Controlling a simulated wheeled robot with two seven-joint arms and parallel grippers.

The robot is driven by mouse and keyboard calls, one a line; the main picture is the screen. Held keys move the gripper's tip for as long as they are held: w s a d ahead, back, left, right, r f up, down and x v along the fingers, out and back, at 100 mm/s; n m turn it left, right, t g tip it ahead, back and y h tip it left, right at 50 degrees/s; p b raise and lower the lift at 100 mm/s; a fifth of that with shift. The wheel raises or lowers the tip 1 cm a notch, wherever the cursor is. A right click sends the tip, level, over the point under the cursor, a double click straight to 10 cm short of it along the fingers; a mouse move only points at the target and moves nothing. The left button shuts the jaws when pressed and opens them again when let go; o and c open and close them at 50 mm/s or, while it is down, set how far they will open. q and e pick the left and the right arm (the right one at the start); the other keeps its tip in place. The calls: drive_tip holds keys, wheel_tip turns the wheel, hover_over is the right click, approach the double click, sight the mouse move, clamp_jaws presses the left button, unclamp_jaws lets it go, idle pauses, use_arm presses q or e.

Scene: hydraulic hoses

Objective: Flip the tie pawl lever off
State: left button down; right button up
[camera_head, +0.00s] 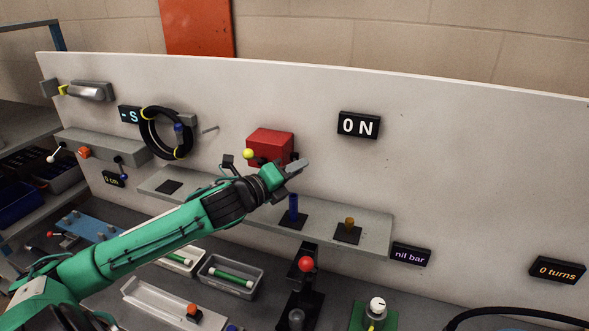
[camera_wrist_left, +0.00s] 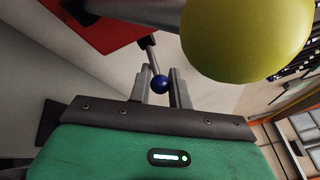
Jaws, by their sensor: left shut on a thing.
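A red box (camera_head: 270,145) is fixed to the pale upright panel, with a yellow ball knob (camera_head: 248,153) at its left side. The yellow knob looms large in the left wrist view (camera_wrist_left: 245,38). The left wrist view also shows a short lever with a blue ball knob (camera_wrist_left: 160,84) beside the red box. My left gripper (camera_head: 298,171) is in front of the box's lower right. Its fingers are shut on the blue-knobbed lever, which the gripper hides in the head view. No label shows which lever is the tie pawl lever. My right gripper is out of view.
A display (camera_head: 358,125) right of the box reads ON. Below is a grey shelf (camera_head: 372,222) with a blue peg (camera_head: 294,208) and a brown peg (camera_head: 349,224). A red-knobbed lever (camera_head: 306,264) stands lower. A coiled black hose (camera_head: 146,142) hangs at left.

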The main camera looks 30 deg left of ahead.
use_arm(q)
drive_tip(key=n+y, duration=0.1)
drive_tip(key=y, duration=0.1)
drive_tip(key=shift+w+d+r+n+y, duration=0.1)
drive_tip(key=shift+w+d+n+y, duration=0.2)
drive_tip(key=shift+d+n+y, duration=0.1)
drive_tip(key=shift+w+d+n+y+p, duration=0.1)
drive_tip(key=shift+w+n+y+p, duration=0.1)
drive_tip(key=shift+n+y+p, duration=0.6)
drive_tip(key=shift+b, duration=0.35)
drive_tip(key=c, duration=1.3)
unclamp_jaws()
drive_tip(key=shift+c, duration=0.2)
drive_tip(key=s+p, duration=0.6)
drive_tip(key=s, duration=0.7)
drive_tip(key=shift+s+d, duration=0.35)
drive_tip(key=shift+s, duration=0.05)
